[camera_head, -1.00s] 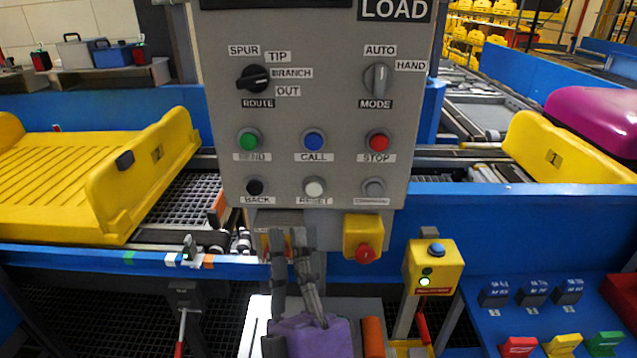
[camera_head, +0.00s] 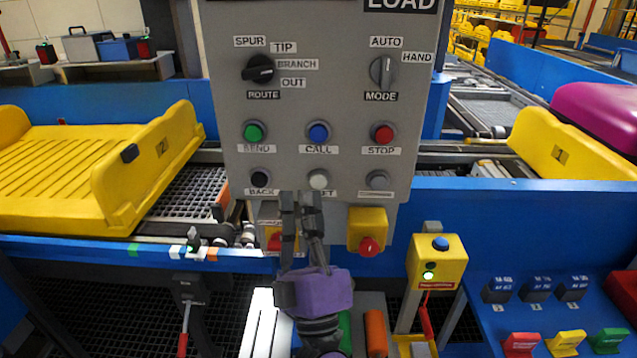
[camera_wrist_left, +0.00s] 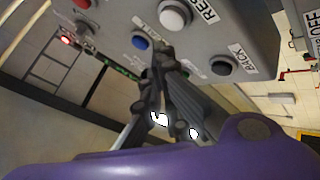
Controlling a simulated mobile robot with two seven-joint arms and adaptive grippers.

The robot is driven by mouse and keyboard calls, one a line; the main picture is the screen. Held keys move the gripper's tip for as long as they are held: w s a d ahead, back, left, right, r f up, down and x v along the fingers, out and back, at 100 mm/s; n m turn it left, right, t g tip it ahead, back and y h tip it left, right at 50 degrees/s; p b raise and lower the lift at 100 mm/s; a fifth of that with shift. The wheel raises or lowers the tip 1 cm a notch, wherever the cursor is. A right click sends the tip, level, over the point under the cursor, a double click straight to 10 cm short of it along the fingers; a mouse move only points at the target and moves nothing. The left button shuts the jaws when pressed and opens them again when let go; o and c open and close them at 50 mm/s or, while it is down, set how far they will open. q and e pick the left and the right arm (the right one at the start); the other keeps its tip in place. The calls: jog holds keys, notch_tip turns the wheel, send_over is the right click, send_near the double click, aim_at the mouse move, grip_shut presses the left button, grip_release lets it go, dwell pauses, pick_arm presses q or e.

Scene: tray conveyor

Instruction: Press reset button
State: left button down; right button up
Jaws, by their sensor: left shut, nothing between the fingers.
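The white reset button (camera_head: 318,179) sits in the bottom row of the grey control panel (camera_head: 215,60), between the black back button (camera_head: 260,178) and a grey button (camera_head: 378,180). Its label is partly covered by my left gripper (camera_head: 301,197). The gripper is purple with dark fingers, shut and empty, fingertips pointing up just below and left of the reset button. In the left wrist view the white reset button (camera_wrist_left: 175,15) shows at the top, beyond the fingertips (camera_wrist_left: 160,55). I cannot tell whether they touch the panel. My right gripper is not in view.
Green (camera_head: 254,131), blue (camera_head: 318,132) and red (camera_head: 382,133) buttons sit just above. A yellow box with a red knob (camera_head: 367,245) hangs below the panel, and a yellow post box (camera_head: 436,262) stands to the right. Yellow trays (camera_head: 130,190) lie on the conveyor.

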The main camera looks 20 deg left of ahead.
pick_arm(q)
jog(key=shift+w+a, duration=0.25)
jog(key=shift+w, duration=0.5)
jog(key=shift+w+r, duration=0.1)
dwell(0.9)
jog(key=shift+w+a, duration=0.1)
jog(key=shift+w, duration=0.2)
jog(key=shift+w+a, duration=0.15)
jog(key=shift+w, duration=0.3)
dwell(0.8)
jog(key=shift+s, duration=0.15)
jog(key=shift+s+d, duration=0.25)
jog(key=shift+s, duration=0.5)
